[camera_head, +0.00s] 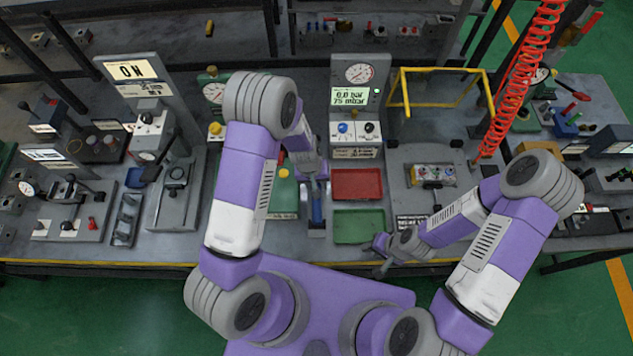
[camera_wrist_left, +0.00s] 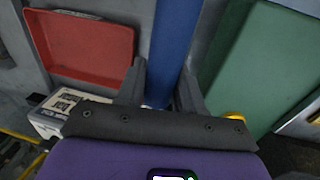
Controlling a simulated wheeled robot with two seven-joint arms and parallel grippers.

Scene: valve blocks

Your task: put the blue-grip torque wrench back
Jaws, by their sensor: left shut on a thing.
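The blue-grip torque wrench shows as a blue bar (camera_head: 317,207) in a narrow grey strip between a green panel and the trays. My left gripper (camera_head: 316,178) is over its far part, partly hidden by my own arm. In the left wrist view the blue grip (camera_wrist_left: 172,50) runs between the two dark fingers, and the left gripper (camera_wrist_left: 160,88) is shut on it. The wrench's head is hidden; I cannot tell whether it touches the strip. My right gripper (camera_head: 381,258) hangs near the bench's front edge, apart from the wrench; its finger gap is unclear.
A red tray (camera_head: 357,184) and a green tray (camera_head: 359,226) lie just right of the wrench. A gauge panel (camera_head: 355,85) stands behind them. A yellow frame (camera_head: 405,105) and hanging red coil (camera_head: 520,75) are at the back right. Fixtures crowd the left.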

